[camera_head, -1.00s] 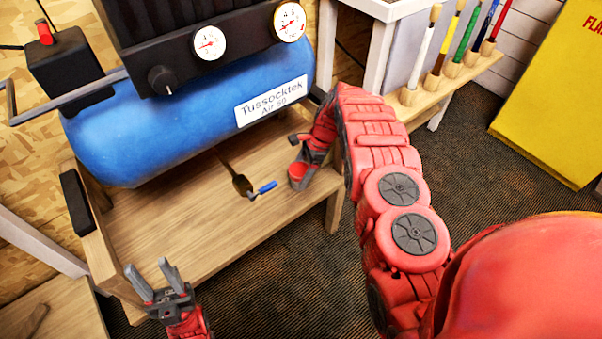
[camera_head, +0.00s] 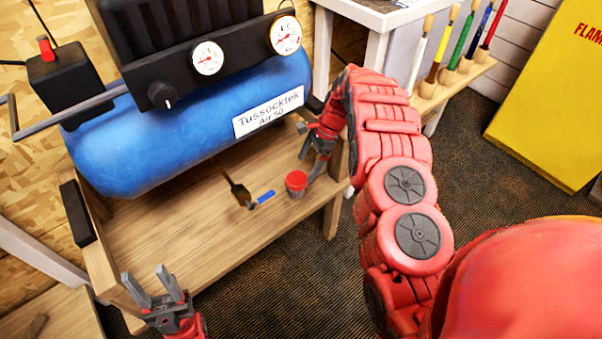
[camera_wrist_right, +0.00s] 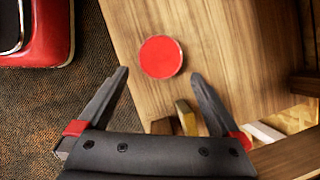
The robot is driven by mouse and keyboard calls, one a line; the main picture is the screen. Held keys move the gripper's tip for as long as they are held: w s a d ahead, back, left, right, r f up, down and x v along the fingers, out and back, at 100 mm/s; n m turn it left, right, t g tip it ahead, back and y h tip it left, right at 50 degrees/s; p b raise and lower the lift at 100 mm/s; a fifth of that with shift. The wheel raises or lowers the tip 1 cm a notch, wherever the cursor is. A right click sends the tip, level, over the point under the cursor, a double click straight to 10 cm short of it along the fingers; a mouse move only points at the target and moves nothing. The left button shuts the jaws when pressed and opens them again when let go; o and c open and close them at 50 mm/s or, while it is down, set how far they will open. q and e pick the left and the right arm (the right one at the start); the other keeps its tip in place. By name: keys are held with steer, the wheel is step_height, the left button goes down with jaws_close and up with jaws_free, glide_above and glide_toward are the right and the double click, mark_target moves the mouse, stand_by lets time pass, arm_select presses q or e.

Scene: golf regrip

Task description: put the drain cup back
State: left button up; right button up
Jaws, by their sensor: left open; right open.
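The drain cup (camera_head: 297,184) is a small red cup with a grey lower part. It stands upright on the wooden shelf near its right end, to the right of the drain valve's blue lever (camera_head: 264,197). In the right wrist view the cup's round red top (camera_wrist_right: 161,57) lies ahead, around the gap between my fingertips. My right gripper (camera_head: 312,160) is open and empty, just behind and right of the cup, apart from it. My left gripper (camera_head: 147,275) is open and empty in front of the shelf's left front corner.
The blue compressor tank (camera_head: 190,130) overhangs the back of the wooden shelf (camera_head: 170,245). The shelf's front half is mostly clear.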

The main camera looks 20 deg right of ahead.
steer(key=v, duration=0.4)
steer(key=shift+r, duration=0.2)
stand_by(0.3)
